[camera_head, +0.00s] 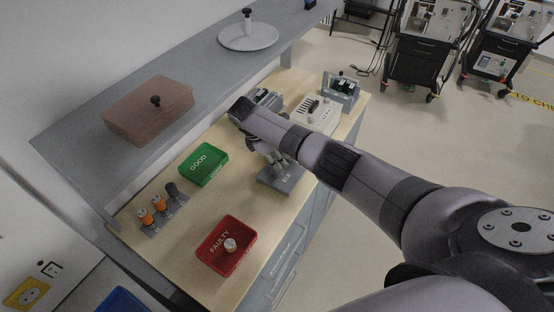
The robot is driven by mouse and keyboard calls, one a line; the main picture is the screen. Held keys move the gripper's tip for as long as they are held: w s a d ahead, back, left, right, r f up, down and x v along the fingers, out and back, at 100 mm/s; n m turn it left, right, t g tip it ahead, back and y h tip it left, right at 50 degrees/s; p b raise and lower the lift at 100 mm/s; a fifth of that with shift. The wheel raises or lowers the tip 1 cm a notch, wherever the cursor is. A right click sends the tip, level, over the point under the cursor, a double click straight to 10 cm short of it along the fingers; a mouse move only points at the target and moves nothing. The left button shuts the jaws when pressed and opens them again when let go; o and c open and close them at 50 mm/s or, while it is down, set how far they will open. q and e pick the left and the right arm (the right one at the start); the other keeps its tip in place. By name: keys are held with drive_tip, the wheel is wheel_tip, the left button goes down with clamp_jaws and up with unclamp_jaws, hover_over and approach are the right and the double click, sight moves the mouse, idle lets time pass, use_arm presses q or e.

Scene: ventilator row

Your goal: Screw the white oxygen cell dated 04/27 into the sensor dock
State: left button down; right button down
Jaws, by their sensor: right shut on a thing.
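My right gripper (281,160) is low over the worktop, just above a grey stand-like fixture (283,183) that looks like the sensor dock. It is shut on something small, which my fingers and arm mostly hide. I cannot tell whether that thing touches the dock. A whitish cylindrical cell (230,244) stands in the red FAULTY tray (213,262). No date is readable on any cell. My left gripper is not in view.
The green GOOD tray (204,178) is left of the dock. A grey rack (150,230) holds two orange-and-white cells (158,202) and a dark piece (172,190). A pale device (318,115) stands behind my forearm. A grey shelf (215,75) overhangs the worktop's back.

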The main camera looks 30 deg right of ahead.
idle(0.6)
drive_tip(key=c, duration=1.4)
unclamp_jaws()
drive_tip(key=shift+c, duration=0.2)
drive_tip(key=shift+r+n+t+p, duration=0.15)
drive_tip(key=shift+n+t+p, duration=0.15)
drive_tip(key=shift+n+p, duration=0.45)
drive_tip(key=shift+s+f+n+t, duration=0.1)
drive_tip(key=shift+f+n+t, duration=0.15)
drive_tip(key=shift+n, duration=0.4)
drive_tip(key=n+t, duration=0.1)
drive_tip(key=n, duration=0.2)
drive_tip(key=n+t, duration=0.1)
drive_tip(key=n, duration=0.2)
drive_tip(key=shift+d+r, duration=0.15)
drive_tip(key=shift+t, duration=0.25)
